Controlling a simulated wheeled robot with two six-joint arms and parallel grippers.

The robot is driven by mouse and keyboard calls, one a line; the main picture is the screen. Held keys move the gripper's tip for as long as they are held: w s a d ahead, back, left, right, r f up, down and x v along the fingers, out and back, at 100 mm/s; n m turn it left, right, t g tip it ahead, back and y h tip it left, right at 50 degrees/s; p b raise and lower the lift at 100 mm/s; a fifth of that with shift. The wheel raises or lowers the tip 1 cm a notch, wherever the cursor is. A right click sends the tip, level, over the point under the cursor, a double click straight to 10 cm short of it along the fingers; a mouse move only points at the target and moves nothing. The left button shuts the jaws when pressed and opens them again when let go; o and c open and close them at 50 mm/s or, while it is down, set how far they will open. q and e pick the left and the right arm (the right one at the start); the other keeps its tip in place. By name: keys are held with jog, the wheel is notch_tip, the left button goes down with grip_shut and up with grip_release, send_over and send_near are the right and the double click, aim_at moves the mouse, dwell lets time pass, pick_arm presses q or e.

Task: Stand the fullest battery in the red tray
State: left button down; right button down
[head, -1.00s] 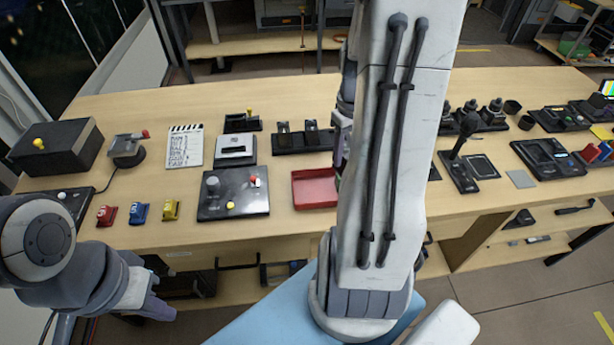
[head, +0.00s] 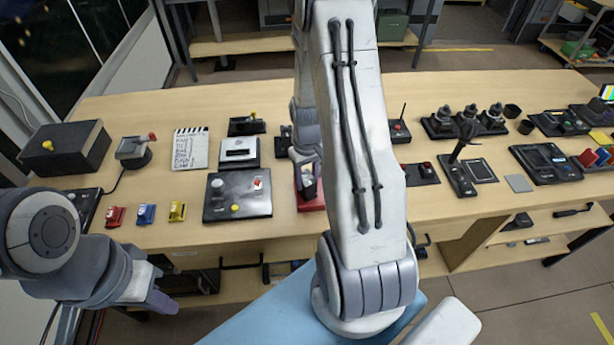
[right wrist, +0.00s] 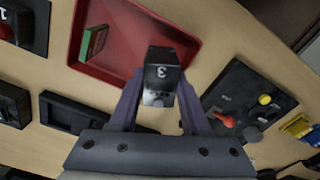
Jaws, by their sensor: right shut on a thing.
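The red tray (head: 312,204) lies near the table's front edge in the head view, partly covered by my right arm. It also shows in the right wrist view (right wrist: 110,66). My right gripper (right wrist: 160,88) is shut on a dark battery (right wrist: 162,72) marked 3. The battery is over the tray's edge area in the wrist view; I cannot tell if it touches the tray floor. In the head view the battery (head: 309,184) shows at the tray's far side. My left gripper (head: 160,300) hangs in front of the table at left; its opening is unclear.
A small green-and-red block (right wrist: 94,42) is in the tray's corner. A black control panel (head: 238,194) stands just left of the tray. An empty dark holder (right wrist: 75,112) lies beside the tray. Red, blue and yellow blocks (head: 147,214) sit farther left.

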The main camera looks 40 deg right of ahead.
aim_at(307, 178)
jog(key=shift+f, duration=0.1)
jog(key=shift+c, duration=1.8)
grip_release()
jog(key=shift+r, duration=0.55)
notch_tip(307, 178, up, 11)
jog(key=b, duration=0.1)
jog(key=shift+r+b, duration=0.15)
jog(key=shift+b, duration=0.2)
